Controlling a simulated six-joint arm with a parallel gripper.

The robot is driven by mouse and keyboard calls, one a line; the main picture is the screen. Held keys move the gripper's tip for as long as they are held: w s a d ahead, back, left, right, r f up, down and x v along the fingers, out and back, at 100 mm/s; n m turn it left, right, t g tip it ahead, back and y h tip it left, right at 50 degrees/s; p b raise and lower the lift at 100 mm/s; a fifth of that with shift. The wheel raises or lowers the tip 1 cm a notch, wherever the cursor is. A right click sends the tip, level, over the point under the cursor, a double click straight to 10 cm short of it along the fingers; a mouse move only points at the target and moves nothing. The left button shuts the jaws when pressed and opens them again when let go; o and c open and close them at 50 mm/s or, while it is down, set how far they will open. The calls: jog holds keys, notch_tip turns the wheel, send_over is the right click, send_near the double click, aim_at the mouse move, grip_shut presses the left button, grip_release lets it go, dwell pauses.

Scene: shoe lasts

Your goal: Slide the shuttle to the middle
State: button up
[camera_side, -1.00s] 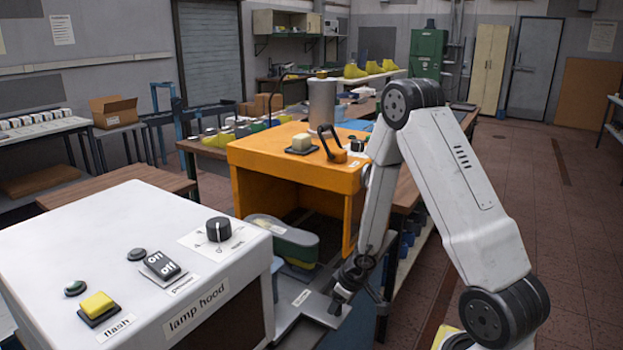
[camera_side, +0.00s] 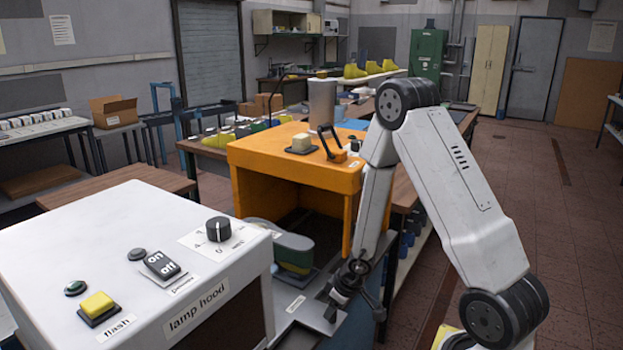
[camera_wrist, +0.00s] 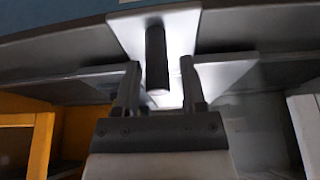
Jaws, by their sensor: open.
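The shuttle (camera_side: 309,312) is a flat grey plate with a small label, in the gap between the white lamp hood (camera_side: 160,262) and the orange hood (camera_side: 300,168). A grey and green shoe-last shape (camera_side: 285,240) stands behind its front part. In the wrist view a dark upright handle (camera_wrist: 156,58) stands out from a pale plate (camera_wrist: 180,22). My gripper (camera_side: 338,298) is at the shuttle's front edge. In the wrist view its fingers (camera_wrist: 160,75) are apart, one on each side of the handle, with light showing between. Contact with the handle cannot be told.
The lamp hood carries a dial (camera_side: 218,229), a rocker switch (camera_side: 162,265) and a yellow flash button (camera_side: 98,304). The orange hood has a pale button (camera_side: 301,143) and a black lever on top. The floor (camera_side: 560,230) at right is clear.

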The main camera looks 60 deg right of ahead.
jog(key=shift+d, duration=0.15)
jog(key=shift+v, duration=0.8)
jog(key=v, duration=0.6)
jog(key=shift+r, duration=0.2)
jog(key=shift+s, duration=0.1)
jog(key=shift+r, duration=0.1)
dwell(0.4)
jog(key=a+r, duration=0.3)
jog(key=a, duration=0.3)
jog(key=s+a+r+g, duration=0.1)
jog(key=a+r, duration=0.2)
jog(key=a, duration=0.4)
jog(key=shift+s+a+r, duration=0.15)
jog(key=shift+a+r, duration=0.15)
